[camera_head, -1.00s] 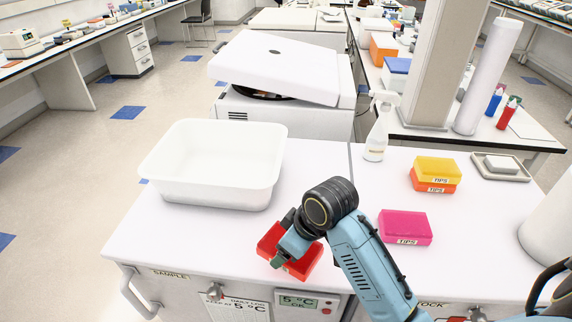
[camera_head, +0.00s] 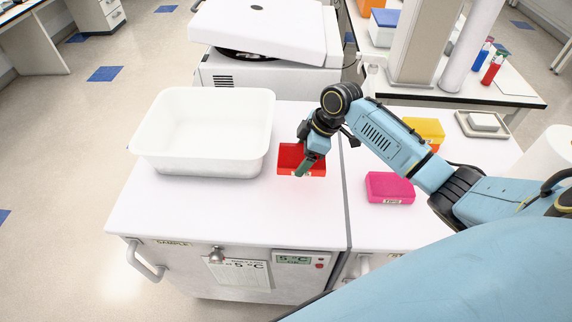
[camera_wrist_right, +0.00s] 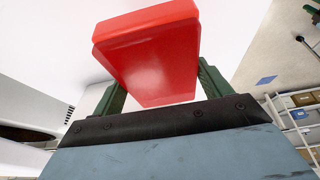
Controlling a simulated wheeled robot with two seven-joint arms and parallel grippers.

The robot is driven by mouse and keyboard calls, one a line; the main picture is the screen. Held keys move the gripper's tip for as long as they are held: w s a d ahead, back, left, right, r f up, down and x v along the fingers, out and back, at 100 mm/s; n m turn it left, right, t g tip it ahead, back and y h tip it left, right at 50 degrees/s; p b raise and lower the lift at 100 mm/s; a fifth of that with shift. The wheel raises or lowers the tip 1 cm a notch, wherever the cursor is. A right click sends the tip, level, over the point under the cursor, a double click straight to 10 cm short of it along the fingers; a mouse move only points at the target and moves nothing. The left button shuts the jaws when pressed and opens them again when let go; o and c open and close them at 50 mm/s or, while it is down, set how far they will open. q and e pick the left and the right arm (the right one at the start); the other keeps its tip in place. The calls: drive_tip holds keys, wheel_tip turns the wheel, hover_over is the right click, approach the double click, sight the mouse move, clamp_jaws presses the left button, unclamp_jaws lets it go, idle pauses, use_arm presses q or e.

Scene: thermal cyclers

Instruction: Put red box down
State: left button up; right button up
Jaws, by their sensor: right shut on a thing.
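The red box (camera_head: 290,154) is in my right gripper (camera_head: 306,166), just right of the white bin and above or on the white bench top; I cannot tell if its underside touches. In the right wrist view the red box (camera_wrist_right: 155,55) sits between the two green fingers of the gripper (camera_wrist_right: 160,85), which are shut on its sides. The gripper hides part of the box in the head view. My left gripper is not in view.
The white bin (camera_head: 205,130) stands left of the box. A pink box (camera_head: 390,187) and a yellow box (camera_head: 425,131) are to the right. A white machine with a raised lid (camera_head: 265,30) is behind. The bench top (camera_head: 230,210) in front is clear.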

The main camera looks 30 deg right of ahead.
wheel_tip(320, 180, down, 8)
drive_tip(key=shift+r, duration=0.1)
drive_tip(key=shift+b, duration=0.3)
drive_tip(key=o, duration=1.1)
drive_tip(key=p+v, duration=0.1)
drive_tip(key=v, duration=1.1)
drive_tip(key=shift+a+r, duration=0.1)
